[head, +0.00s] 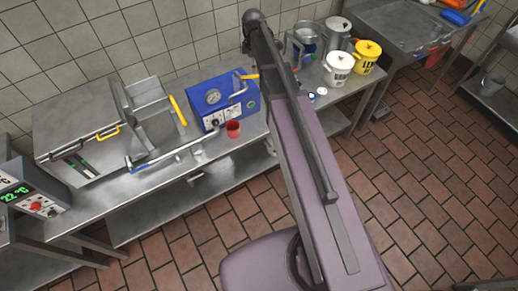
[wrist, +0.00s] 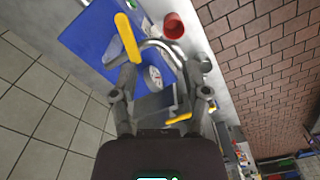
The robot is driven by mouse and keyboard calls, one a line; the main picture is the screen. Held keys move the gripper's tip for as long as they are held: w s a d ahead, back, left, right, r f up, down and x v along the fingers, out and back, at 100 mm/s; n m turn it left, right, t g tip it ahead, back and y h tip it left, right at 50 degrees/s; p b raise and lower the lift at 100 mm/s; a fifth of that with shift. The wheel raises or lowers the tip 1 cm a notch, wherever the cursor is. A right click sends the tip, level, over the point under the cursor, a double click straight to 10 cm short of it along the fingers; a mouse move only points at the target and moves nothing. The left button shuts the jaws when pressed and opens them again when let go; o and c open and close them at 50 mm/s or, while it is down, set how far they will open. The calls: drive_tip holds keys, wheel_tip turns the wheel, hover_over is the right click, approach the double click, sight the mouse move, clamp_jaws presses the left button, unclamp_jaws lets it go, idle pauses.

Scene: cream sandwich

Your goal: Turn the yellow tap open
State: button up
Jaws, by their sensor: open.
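The yellow tap lever (head: 248,76) sticks out at the top right of the blue machine (head: 222,92), close to my arm. In the wrist view the yellow lever (wrist: 127,38) stands out from the blue machine (wrist: 90,45), just beyond my left finger. My gripper (wrist: 160,78) is open and empty. Its fingers reach toward the machine's gauge and the curved metal pipe. The lever lies ahead of the left fingertip, not clearly between the fingers. I cannot tell whether they touch. My gripper is not clearly visible in the head view.
A red cup (head: 233,129) stands at the counter's front edge; it also shows in the wrist view (wrist: 174,25). A steel machine (head: 90,130) with yellow handles is at left. White and yellow buckets (head: 367,57) and pots are at right. The tiled wall is behind.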

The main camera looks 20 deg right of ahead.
drive_tip(key=s+a+f+m+b, duration=0.2)
drive_tip(key=s+f+m+b, duration=0.5)
drive_tip(key=s+f+b, duration=0.3)
drive_tip(key=s+a+f+m+b, duration=0.2)
drive_tip(key=s+f+m+b, duration=0.5)
drive_tip(key=s+f+b, duration=0.3)
drive_tip(key=shift+s+a+f+m+b, duration=0.35)
drive_tip(key=shift+s+f, duration=0.4)
drive_tip(key=shift+s, duration=0.5)
drive_tip(key=shift+s, duration=0.1)
